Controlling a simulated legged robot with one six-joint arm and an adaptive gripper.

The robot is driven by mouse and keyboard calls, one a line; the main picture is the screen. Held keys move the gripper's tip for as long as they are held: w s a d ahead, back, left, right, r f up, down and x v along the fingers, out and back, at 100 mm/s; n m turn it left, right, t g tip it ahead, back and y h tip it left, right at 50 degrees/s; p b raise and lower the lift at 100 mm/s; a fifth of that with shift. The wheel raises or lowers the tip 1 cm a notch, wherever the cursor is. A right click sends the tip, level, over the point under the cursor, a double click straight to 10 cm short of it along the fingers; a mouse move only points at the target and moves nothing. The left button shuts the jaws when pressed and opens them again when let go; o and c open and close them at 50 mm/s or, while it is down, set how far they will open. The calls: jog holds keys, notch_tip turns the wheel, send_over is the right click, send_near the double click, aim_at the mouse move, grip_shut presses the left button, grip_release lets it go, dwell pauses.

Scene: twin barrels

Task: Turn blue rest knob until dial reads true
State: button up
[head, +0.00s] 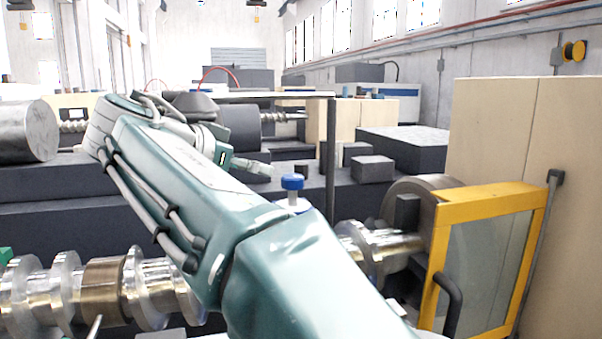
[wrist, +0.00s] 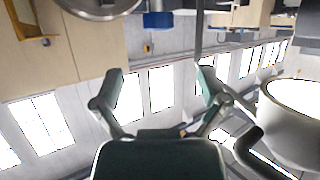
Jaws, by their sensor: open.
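The blue knob (head: 292,182) sits on top of a short pale post, just right of my forearm in the head view. I cannot make out a dial face or reading in either view.
A crankshaft-like metal shaft (head: 62,290) runs across the front, partly behind my arm. A yellow-framed clear guard (head: 490,265) stands at the right. A dark upright post (head: 331,160) rises behind the knob. Dark blocks (head: 372,169) lie farther back.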

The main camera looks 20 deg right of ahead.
aim_at(289, 177)
jog(key=x, duration=1.1)
jog(key=shift+d+r, duration=0.1)
jog(key=shift+d, duration=0.2)
jog(key=shift+a, duration=0.35)
jog(key=shift+c, duration=0.3)
jog(key=shift+a, duration=0.2)
jog(key=c, duration=0.5)
jog(key=shift+s+a, duration=0.1)
jog(key=c, duration=0.6)
jog(key=shift+d, duration=0.2)
